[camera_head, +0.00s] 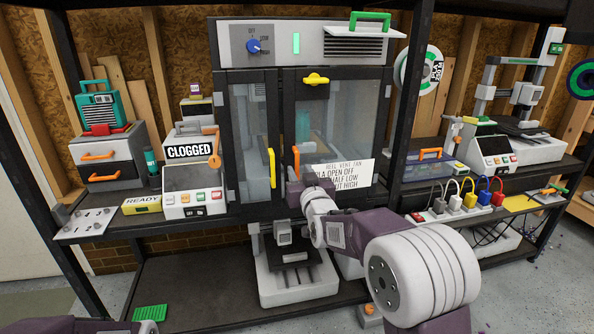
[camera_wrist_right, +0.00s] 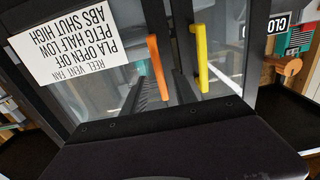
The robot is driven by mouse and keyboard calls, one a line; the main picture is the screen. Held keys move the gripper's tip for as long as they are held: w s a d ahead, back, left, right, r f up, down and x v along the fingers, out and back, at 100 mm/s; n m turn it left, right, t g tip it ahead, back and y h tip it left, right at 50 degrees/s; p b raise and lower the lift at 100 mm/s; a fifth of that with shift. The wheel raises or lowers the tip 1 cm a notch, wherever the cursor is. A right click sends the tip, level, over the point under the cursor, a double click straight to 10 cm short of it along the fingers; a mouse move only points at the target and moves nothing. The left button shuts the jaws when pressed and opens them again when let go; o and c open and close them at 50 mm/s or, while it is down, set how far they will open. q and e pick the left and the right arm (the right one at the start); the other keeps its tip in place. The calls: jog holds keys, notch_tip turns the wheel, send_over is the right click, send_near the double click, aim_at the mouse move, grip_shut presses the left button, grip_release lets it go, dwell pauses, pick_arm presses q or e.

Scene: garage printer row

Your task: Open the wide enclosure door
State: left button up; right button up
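The enclosure (camera_head: 304,75) stands mid-shelf with two glazed doors, both looking shut. The wide door (camera_head: 345,115) is on the right, with an upright orange handle (camera_head: 296,160) at its left edge. The narrower left door (camera_head: 252,120) has a yellow handle (camera_head: 272,163). A yellow latch (camera_head: 316,80) sits on the wide door's top frame. My right gripper (camera_head: 297,180) is at the orange handle. In the right wrist view its ribbed fingers (camera_wrist_right: 161,90) are apart, either side of the orange handle (camera_wrist_right: 157,68); contact is unclear.
A white vent-fan sign (camera_head: 343,173) hangs low on the wide door. A dark shelf post (camera_head: 403,105) stands right of the enclosure. Printers stand left (camera_head: 192,180) and right (camera_head: 490,148). Another printer (camera_head: 298,278) sits below, near my right arm.

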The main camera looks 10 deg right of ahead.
aim_at(298, 167)
jog(key=w, duration=0.4)
grip_shut()
dwell(1.4)
